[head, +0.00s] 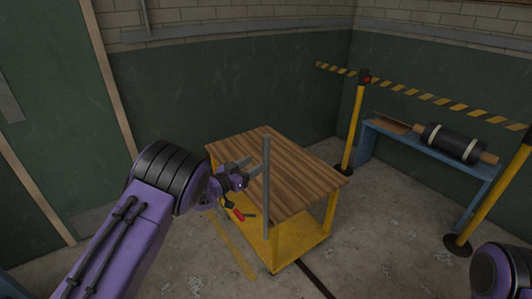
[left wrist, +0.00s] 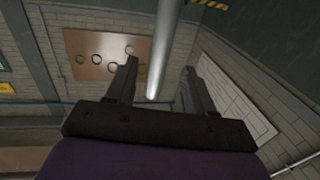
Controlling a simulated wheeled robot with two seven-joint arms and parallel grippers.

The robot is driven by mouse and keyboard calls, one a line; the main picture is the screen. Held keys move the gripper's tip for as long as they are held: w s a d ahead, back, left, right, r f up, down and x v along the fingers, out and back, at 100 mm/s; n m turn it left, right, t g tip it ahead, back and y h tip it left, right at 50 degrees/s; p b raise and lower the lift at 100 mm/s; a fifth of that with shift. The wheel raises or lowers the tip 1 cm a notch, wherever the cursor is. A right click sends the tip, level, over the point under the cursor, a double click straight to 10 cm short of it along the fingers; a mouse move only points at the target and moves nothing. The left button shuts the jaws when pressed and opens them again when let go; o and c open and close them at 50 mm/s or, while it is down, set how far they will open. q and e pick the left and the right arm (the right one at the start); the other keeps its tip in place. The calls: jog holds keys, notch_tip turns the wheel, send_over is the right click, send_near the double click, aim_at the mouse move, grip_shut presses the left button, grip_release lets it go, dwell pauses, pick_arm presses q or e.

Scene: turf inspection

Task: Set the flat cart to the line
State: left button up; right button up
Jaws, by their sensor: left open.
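The flat cart (head: 305,178) has a brown plank top and a yellow frame with a lower yellow deck (head: 300,245). A grey upright post (head: 266,200) stands at its near side. My left gripper (head: 252,170) is open beside the post, at about the height of the top. In the left wrist view the grey post (left wrist: 167,45) shows between the open fingers (left wrist: 160,68); contact cannot be told. A yellow line (head: 234,248) runs on the floor along the cart's left side. My right gripper is out of view.
A small red object (head: 238,214) shows below my left gripper. Yellow posts (head: 355,125) with a striped barrier tape (head: 430,97) stand to the right, before a blue bench (head: 425,150) with a dark roller (head: 452,143). A dark strip (head: 314,278) crosses the floor. Walls close the back.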

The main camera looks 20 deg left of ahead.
aim_at(264, 159)
pick_arm(q)
jog(key=p+x, duration=0.1)
jog(key=x, duration=0.6)
jog(key=shift+w+d+f, duration=0.1)
jog(key=shift+w, duration=0.1)
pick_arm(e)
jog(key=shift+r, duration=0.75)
